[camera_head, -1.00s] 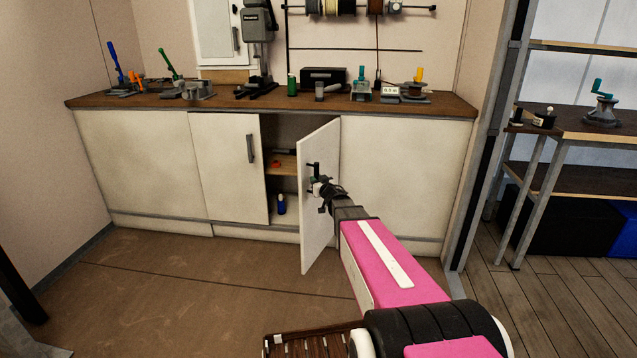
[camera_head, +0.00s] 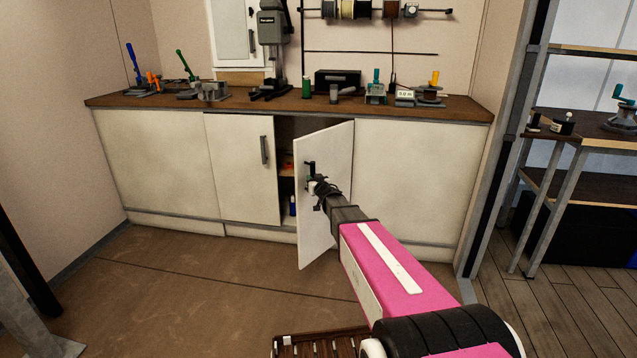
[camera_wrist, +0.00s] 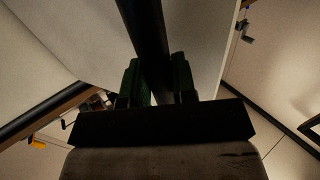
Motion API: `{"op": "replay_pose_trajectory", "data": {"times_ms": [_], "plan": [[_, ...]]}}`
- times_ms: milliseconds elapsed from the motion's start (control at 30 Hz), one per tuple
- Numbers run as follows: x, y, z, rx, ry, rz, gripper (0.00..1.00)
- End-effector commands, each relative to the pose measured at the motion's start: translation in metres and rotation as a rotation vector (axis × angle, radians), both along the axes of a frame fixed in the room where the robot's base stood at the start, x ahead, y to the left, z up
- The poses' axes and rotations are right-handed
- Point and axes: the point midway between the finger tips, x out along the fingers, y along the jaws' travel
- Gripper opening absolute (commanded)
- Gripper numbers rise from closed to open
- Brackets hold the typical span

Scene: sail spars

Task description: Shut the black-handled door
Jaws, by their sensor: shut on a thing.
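The black-handled door (camera_head: 327,222) is a white cabinet door under the worktop, hinged on its right side. It stands partly open, its free edge swung out into the room. Its black handle (camera_head: 310,166) is on the outer face near the free edge. My gripper (camera_head: 314,186) is at that handle; in the wrist view, my gripper (camera_wrist: 160,85) has its two dark green fingers shut on the dark handle bar (camera_wrist: 146,35). The fingers partly hide the handle. The open gap (camera_head: 287,180) left of the door shows part of a shelf and a blue bottle (camera_head: 292,205).
A neighbouring white door (camera_head: 240,165) with a grey handle is shut. The worktop (camera_head: 230,105) above carries several tools and a drill press (camera_head: 272,40). A slatted brown object (camera_head: 318,345) lies low at the front. The brown floor (camera_head: 180,290) to the left is clear.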

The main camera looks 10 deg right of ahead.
Motion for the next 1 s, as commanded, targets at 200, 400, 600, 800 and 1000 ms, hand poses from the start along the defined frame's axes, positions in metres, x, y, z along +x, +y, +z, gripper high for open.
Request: {"op": "replay_pose_trajectory", "data": {"times_ms": [200, 400, 600, 800, 1000], "plan": [[0.007, 0.011, 0.0, 0.001, 0.0, 0.002, 0.05], [0.006, 0.011, 0.0, 0.0, 0.0, 0.002, 0.05], [0.01, 0.015, 0.0, 0.0, 0.0, 0.003, 0.05], [0.026, 0.027, -0.001, -0.001, -0.001, 0.004, 0.05], [0.033, 0.033, 0.0, -0.001, 0.0, 0.002, 0.05]]}}
